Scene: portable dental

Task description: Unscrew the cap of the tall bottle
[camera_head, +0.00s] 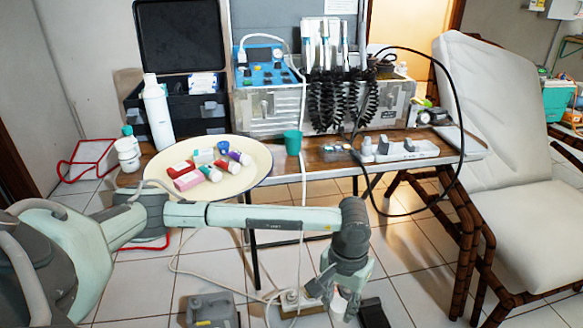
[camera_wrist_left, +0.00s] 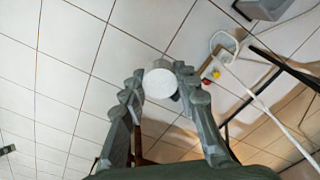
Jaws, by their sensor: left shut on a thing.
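The tall white bottle (camera_head: 158,115) stands upright at the left end of the table, in front of the open black case. Its narrower white top points up; I cannot tell whether a cap is on it. My left gripper (camera_head: 340,308) hangs in front of the table, well away from that bottle. It is shut on a white round cap-like piece (camera_head: 339,302). In the left wrist view this piece (camera_wrist_left: 160,83) shows as a pale disc between the fingertips of the left gripper (camera_wrist_left: 161,86). My right gripper is out of view.
A round cream tray (camera_head: 247,178) holds several small tubes and bottles. A dental unit (camera_head: 268,105) fills the table's back. A reclining chair (camera_head: 500,110) stands right.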

